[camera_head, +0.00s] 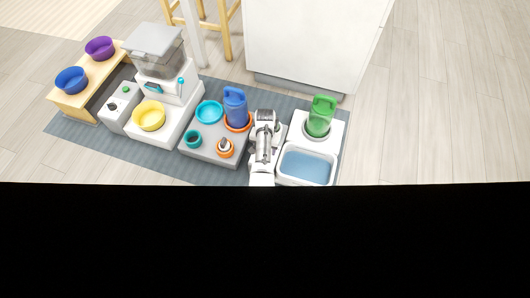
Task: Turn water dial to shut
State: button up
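An orange round part with a white and dark top (225,148) sits at the front right of a grey platform (207,157). It looks like a dial, but its pointer is too small to read. A grey box (119,107) farther left carries a small dark knob (112,106) and a green button. I cannot tell for certain which is the water dial. My white arm reaches up between the grey platform and the water basin. My gripper (264,117) is at its far end, right of the orange part and apart from it. Its fingers are too small to read.
A blue bottle (235,106), a teal bowl (209,112) and a teal cup (193,139) stand on the platform. Right of my arm are a green bottle (320,115) and a water basin (306,167). A feeder (158,60) and yellow bowl (149,115) stand left. Black covers the lower picture.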

jog(key=shift+f, duration=1.05)
jog(key=c, duration=1)
